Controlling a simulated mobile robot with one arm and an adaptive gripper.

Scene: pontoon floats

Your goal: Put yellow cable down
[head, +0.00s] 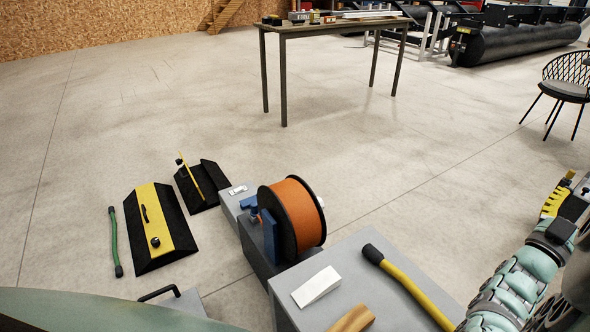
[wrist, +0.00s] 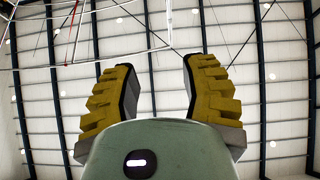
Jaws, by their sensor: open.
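The yellow cable (head: 412,290) lies on top of a grey box (head: 385,250) in the head view. Its black end (head: 373,254) points to the upper left, and its other end runs out of the bottom of the picture. My gripper (head: 560,197) is at the right edge of the head view, raised and apart from the cable. In the wrist view, my gripper (wrist: 161,68) shows two yellow ridged fingers spread wide with nothing between them. Only the roof is behind them, and the cable is not in that view.
A white wedge (head: 316,286) and a tan wooden piece (head: 353,319) share the box top. An orange cable reel (head: 297,217) stands beside it. Black-and-yellow ramps (head: 160,228) and a green cable (head: 115,242) lie on the floor. A table (head: 335,27) stands behind; the middle floor is clear.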

